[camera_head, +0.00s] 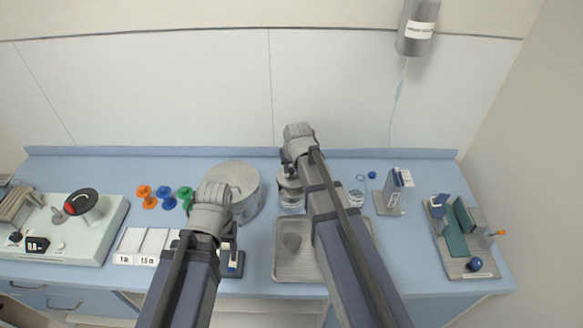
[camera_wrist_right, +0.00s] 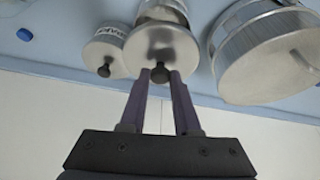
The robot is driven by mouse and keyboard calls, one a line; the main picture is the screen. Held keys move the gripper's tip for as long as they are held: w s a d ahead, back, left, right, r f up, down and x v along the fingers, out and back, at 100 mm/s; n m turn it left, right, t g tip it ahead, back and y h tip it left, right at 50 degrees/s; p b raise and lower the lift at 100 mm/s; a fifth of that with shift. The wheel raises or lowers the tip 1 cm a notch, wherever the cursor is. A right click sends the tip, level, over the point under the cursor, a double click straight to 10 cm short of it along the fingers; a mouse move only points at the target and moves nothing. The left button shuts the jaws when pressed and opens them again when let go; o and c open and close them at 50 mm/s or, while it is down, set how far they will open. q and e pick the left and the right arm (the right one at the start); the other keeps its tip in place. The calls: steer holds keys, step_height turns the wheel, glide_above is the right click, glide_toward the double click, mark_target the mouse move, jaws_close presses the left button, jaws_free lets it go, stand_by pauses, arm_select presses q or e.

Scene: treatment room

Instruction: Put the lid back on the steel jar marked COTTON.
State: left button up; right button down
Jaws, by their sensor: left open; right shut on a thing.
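My right gripper (camera_wrist_right: 160,76) is shut on the dark knob of a round steel lid (camera_wrist_right: 160,48). I cannot read COTTON on any jar. My left gripper (camera_head: 229,238) is open, low over the front of the counter.
A large steel drum (camera_head: 236,176) stands left of the right gripper, close to it. A metal tray (camera_head: 297,265) lies in front. A clear bottle (camera_head: 357,189) and a grey stand (camera_head: 388,201) are to the right. Coloured knobbed items (camera_head: 165,196) are at the left.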

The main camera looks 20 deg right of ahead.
mark_target(292, 177)
steer(key=shift+f+b, duration=2.1)
steer(key=shift+f, duration=0.3)
steer(key=shift+f, duration=0.15)
stand_by(0.4)
steer(key=c, duration=0.5)
jaws_free()
steer(key=shift+c, duration=0.2)
steer(key=shift+o, duration=0.2)
steer(key=o, duration=0.4)
steer(key=shift+o, duration=0.2)
steer(key=shift+r+p, duration=3.4)
steer(key=shift+r, duration=0.15)
